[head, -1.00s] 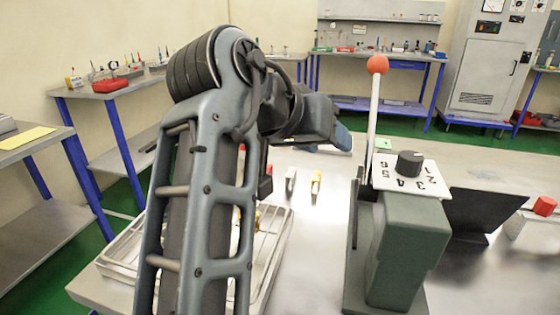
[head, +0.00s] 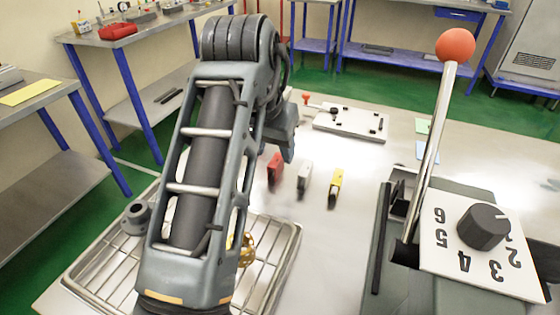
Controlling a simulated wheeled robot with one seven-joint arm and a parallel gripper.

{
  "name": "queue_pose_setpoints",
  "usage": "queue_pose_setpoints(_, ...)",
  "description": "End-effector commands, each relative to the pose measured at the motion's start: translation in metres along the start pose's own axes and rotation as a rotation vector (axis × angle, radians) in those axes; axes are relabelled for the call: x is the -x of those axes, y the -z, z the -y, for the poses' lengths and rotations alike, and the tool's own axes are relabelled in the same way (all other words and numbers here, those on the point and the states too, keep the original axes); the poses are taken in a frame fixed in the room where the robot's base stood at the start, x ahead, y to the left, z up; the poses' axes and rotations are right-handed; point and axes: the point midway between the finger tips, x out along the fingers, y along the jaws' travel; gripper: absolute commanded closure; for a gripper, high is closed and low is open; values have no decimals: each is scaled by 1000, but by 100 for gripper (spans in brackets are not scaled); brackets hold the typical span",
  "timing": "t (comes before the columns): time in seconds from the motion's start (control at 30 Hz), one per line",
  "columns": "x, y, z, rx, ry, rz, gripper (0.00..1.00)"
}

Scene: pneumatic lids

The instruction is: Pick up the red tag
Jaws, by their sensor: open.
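A red tag (head: 275,168) stands on the grey table, the leftmost of three small upright pieces in a row. A white one (head: 304,176) and a yellow one (head: 336,184) stand to its right. My arm covers part of the area left of the red tag. My gripper (head: 287,152) is at the far end of my arm, just above and right of the red tag in the picture. It is only partly seen, is open, and no held object shows. I cannot tell its height above the tag.
A wire rack tray (head: 283,262) lies beneath my arm, with a brass valve-like part (head: 246,250) and a grey fitting (head: 137,217) on it. A white plate with a red knob (head: 351,122) lies behind the tags. A red-balled lever (head: 431,140) and numbered dial (head: 483,227) stand at right.

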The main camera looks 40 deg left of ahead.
Motion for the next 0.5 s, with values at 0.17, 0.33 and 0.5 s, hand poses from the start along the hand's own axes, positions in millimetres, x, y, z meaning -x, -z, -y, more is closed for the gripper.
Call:
queue_pose_setpoints(0.17, -16, -1, 1, 0, -1, 2, 51)
queue_pose_setpoints(0.33, -41, -1, 1, 0, -2, 2, 51)
queue_pose_setpoints(0.5, -51, -1, 1, -1, -1, -1, 51)
